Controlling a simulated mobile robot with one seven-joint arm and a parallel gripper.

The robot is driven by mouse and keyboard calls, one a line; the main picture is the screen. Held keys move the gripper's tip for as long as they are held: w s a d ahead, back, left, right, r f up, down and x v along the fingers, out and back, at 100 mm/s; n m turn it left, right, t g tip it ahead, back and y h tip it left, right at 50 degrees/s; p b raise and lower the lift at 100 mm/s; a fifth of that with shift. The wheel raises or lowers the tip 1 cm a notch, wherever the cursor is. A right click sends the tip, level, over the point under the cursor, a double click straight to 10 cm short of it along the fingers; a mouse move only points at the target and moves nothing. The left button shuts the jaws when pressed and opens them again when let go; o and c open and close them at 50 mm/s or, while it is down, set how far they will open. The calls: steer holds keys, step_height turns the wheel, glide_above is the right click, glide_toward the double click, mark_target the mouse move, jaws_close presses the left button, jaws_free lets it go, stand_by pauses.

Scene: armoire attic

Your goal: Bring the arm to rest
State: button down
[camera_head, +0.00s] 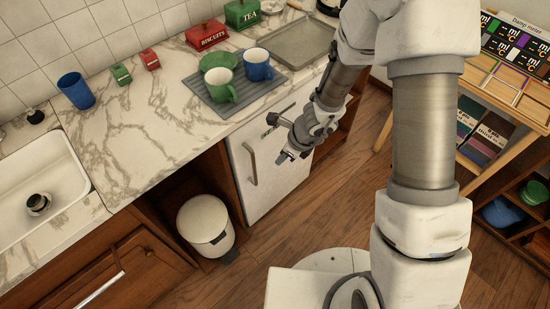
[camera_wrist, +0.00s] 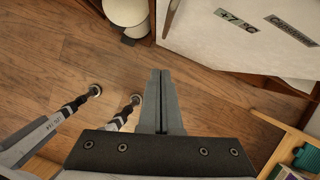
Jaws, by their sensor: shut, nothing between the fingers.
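My gripper (camera_head: 287,156) hangs in front of the white fridge door below the counter in the head view, pointing down and to the left. In the wrist view my gripper (camera_wrist: 160,73) shows its two grey fingers pressed together with nothing between them. The wooden floor (camera_wrist: 75,55) lies beneath it. The arm is bent, with its upper links at the right of the head view.
The white fridge (camera_head: 268,165) has a handle on its front. A white bin (camera_head: 206,225) stands left of it. The marble counter (camera_head: 150,140) holds mugs on a grey mat (camera_head: 274,89), tins and a tray (camera_head: 277,50). A wooden shelf (camera_head: 492,88) stands right.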

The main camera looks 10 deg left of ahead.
steer(key=shift+p+v, duration=0.6)
steer(key=shift+v, duration=1.3)
step_height(320, 180, up, 21)
steer(key=s+d+n+t+y+p, duration=0.1)
steer(key=s+d+n+t+p, duration=0.1)
steer(key=n, duration=0.9)
steer(key=s+d+r+n+t+h+p, duration=0.1)
steer(key=s+d+r+n+h, duration=0.4)
steer(key=s+d+r+n, duration=0.6)
steer(key=s+d+r+t, duration=0.1)
steer(key=s+d+r, duration=0.1)
steer(key=d+r, duration=0.1)
steer(key=shift+d, duration=0.15)
